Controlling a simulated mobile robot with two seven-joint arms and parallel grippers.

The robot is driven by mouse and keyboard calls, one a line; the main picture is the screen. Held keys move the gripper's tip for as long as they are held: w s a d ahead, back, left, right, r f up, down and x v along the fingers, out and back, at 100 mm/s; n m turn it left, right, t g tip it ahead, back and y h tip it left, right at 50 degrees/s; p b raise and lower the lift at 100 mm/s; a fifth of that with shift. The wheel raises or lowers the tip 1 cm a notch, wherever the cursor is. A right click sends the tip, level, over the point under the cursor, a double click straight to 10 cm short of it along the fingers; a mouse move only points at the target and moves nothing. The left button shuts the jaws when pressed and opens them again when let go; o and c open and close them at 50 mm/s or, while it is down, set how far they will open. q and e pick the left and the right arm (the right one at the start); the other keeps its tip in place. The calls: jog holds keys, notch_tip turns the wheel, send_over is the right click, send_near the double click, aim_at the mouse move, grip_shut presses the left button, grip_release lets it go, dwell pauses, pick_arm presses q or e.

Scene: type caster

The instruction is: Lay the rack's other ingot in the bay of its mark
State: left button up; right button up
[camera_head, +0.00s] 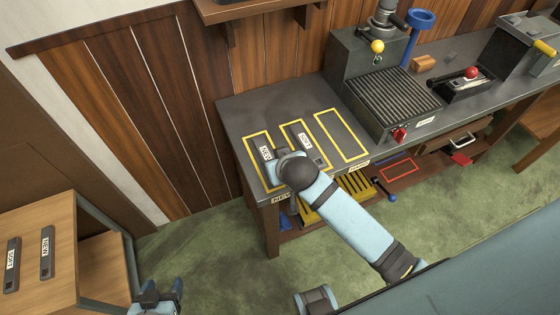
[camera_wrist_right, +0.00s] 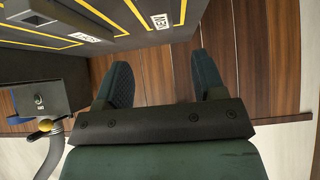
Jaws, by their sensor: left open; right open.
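Two dark ingot-like bars lie on the wooden stand (camera_head: 60,215) at the left, one labelled SOFT (camera_head: 12,265) and one labelled NEW (camera_head: 46,252). The bench (camera_head: 235,103) has yellow-outlined bays. The left bay holds a NEW label (camera_head: 266,153), the middle one a SOFT label (camera_head: 305,140); the right bay (camera_head: 341,135) is bare. The labels also show upside down in the right wrist view. My left gripper (camera_head: 164,288) is open and empty right of the stand. My right arm reaches over the left bays; its gripper (camera_wrist_right: 162,85) is open and empty, in the right wrist view.
A grey machine with a ribbed top (camera_head: 395,98) stands right of the bays. A lever device with a red knob (camera_head: 470,73) is farther right. A yellow slatted rack (camera_head: 352,188) sits under the bench. Green carpet (camera_head: 190,250) is open between stand and bench.

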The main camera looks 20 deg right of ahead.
jog(key=shift+s+r, duration=0.35)
jog(key=s+d+f+n+t+y, duration=0.1)
jog(key=s+f, duration=0.4)
jog(key=s, duration=0.3)
jog(key=s+d+f+n+t+y, duration=0.1)
jog(key=s+f, duration=0.3)
jog(key=s, duration=0.4)
jog(key=shift+s+d+f+n+y, duration=0.3)
jog(key=shift+f+n+y, duration=0.1)
jog(key=shift+y, duration=0.1)
jog(key=shift+r, duration=0.1)
notch_tip(320, 180, up, 9)
jog(key=p, duration=0.9)
jog(key=shift+d, duration=0.15)
